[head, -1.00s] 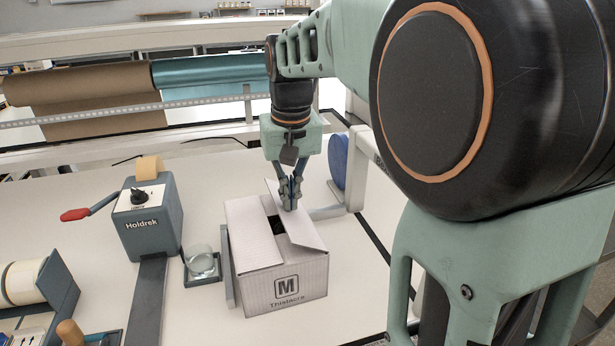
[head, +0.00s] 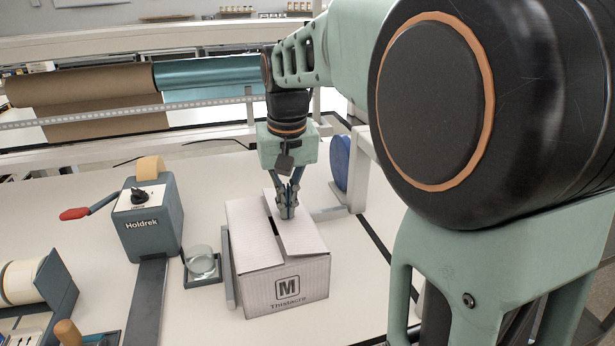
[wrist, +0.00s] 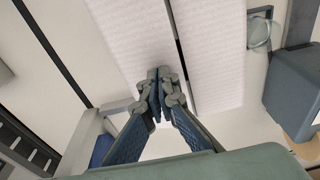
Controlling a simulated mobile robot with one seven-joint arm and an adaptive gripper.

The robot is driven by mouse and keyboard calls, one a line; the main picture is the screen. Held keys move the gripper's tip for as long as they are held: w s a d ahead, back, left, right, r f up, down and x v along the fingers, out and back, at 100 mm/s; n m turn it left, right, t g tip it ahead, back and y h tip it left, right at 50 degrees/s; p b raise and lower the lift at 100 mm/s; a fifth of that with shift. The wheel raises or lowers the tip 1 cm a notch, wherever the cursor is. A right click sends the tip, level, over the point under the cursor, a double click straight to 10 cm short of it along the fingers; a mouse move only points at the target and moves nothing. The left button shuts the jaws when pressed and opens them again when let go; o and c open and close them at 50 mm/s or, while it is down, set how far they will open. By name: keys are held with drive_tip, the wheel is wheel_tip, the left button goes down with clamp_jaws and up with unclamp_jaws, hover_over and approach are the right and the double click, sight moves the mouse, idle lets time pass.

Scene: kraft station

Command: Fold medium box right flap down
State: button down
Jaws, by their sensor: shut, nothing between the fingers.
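The medium box (head: 262,294) is a white carton marked "M Thislacre" on its front, standing on the table. Its left flap (head: 248,240) lies nearly flat over the top. Its right flap (head: 302,240) is folded inward and also lies nearly flat, with a narrow dark slit between the two. My gripper (head: 287,213) is shut and empty, its fingertips at the far part of the right flap, seemingly touching it. In the wrist view the shut fingertips (wrist: 158,82) are at the edge of the right flap (wrist: 130,35), beside the slit; the left flap (wrist: 205,45) is across it.
A grey guide plate (head: 228,275) stands along the box's left side. A glass dish (head: 201,262) and a tape dispenser (head: 148,222) are further left. A blue disc (head: 339,162) on a white frame stands behind right. The table right of the box is clear.

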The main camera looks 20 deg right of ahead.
drive_tip(key=shift+f+b, duration=0.35)
drive_tip(key=shift+f, duration=0.2)
drive_tip(key=shift+r, duration=0.1)
idle(0.4)
wheel_tip(320, 180, up, 9)
drive_tip(key=p, duration=0.8)
